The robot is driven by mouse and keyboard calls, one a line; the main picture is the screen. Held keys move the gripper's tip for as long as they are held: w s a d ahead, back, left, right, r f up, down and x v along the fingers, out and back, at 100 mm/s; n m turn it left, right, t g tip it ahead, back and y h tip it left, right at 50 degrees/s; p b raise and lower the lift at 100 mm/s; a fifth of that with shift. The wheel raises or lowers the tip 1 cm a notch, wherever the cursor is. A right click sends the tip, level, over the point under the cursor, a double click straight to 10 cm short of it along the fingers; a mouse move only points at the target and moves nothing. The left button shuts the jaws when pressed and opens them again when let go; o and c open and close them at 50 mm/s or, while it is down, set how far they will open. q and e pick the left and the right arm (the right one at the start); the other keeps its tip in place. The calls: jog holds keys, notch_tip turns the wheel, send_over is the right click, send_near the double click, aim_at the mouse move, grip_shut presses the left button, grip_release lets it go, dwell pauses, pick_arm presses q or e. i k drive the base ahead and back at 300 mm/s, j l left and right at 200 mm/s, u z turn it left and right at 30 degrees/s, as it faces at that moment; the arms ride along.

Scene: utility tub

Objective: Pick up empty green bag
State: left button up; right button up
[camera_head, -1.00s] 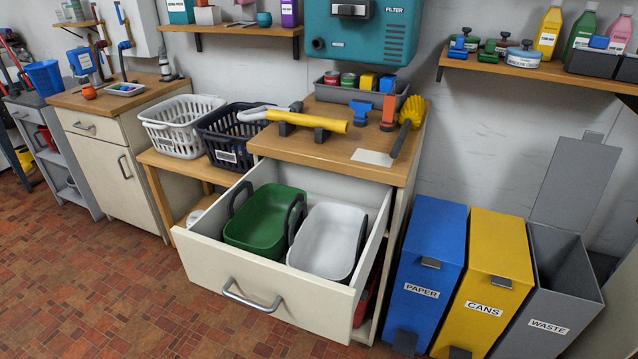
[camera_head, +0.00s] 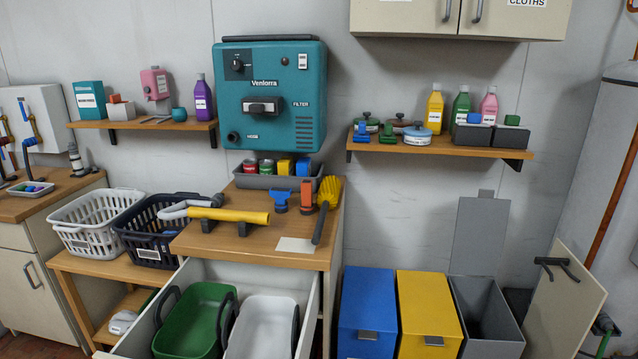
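The green bag (camera_head: 191,321) sits in the open drawer (camera_head: 312,318) at the lower left of the middle. It is an open-topped tub shape with dark handles, and its visible inside looks empty. Its lower part is cut off by the frame edge. A white bag (camera_head: 262,331) of the same shape stands directly to its right in the drawer. Neither of my grippers shows in the head view.
A wooden counter (camera_head: 254,250) with brushes and a yellow tube is above the drawer. White (camera_head: 90,219) and dark (camera_head: 148,228) baskets stand left. Blue (camera_head: 367,311), yellow (camera_head: 428,317) and grey (camera_head: 485,317) bins stand right. A cabinet door (camera_head: 560,311) hangs open far right.

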aim_at(193, 329)
jog(key=u, duration=1.05)
